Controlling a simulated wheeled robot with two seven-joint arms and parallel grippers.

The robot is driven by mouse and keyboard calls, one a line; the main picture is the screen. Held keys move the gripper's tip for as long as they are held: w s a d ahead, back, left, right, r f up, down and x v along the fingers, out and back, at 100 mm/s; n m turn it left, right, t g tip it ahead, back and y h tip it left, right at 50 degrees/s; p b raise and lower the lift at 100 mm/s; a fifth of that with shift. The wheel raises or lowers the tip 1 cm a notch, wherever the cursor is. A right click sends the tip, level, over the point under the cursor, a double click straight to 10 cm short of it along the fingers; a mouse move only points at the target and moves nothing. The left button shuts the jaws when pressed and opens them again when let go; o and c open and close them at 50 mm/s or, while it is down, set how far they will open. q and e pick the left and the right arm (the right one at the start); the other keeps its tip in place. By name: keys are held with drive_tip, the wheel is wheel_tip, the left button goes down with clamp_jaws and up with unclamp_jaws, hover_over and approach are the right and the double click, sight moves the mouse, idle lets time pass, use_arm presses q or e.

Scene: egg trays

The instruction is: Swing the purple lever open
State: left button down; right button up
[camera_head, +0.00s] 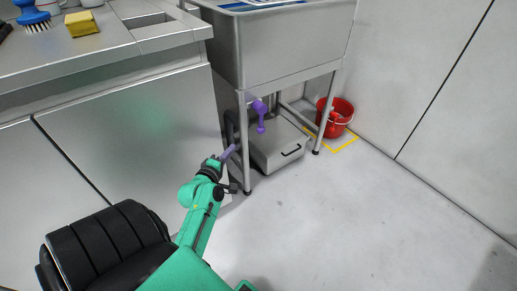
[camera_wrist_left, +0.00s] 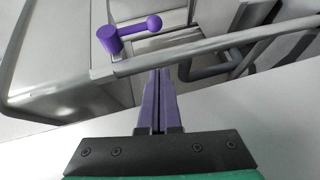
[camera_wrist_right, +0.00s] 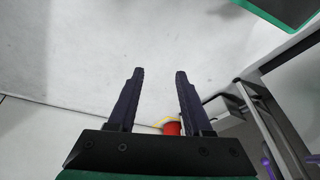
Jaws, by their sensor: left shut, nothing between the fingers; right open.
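The purple lever (camera_head: 261,116) is under the steel sink, above a grey box, with its round knob hanging below its hub in the head view. In the left wrist view the lever (camera_wrist_left: 130,31) shows its hub at left and knob at right. My left gripper (camera_head: 233,150) is shut and empty, low and left of the lever, apart from it, by the front sink leg. In the left wrist view its closed fingers (camera_wrist_left: 159,74) point toward the sink frame, below the lever. My right gripper (camera_wrist_right: 159,72) is open and empty over the floor; it is outside the head view.
A steel sink leg (camera_head: 243,140) stands close to my left fingers, and a frame bar (camera_wrist_left: 215,48) crosses the left wrist view near the lever. The grey box (camera_head: 280,152) sits under the sink. A red bucket (camera_head: 338,108) stands at right. The floor in front is clear.

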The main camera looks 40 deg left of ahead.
use_arm(q)
drive_tip(key=shift+r, duration=0.3)
use_arm(e)
drive_tip(key=shift+r, duration=0.2)
use_arm(q)
drive_tip(key=shift+w, duration=0.1)
drive_tip(key=w+d+b+x, duration=0.1)
drive_tip(key=d+b+x, duration=0.1)
drive_tip(key=x, duration=1)
drive_tip(key=shift+w+d+f+b, duration=0.2)
drive_tip(key=shift+w+d+b, duration=0.1)
drive_tip(key=shift+b, duration=0.6)
use_arm(e)
drive_tip(key=w+a+f+t+y, duration=0.4)
drive_tip(key=a+f+t, duration=0.1)
drive_tip(key=a, duration=0.4)
drive_tip(key=shift+f, duration=0.15)
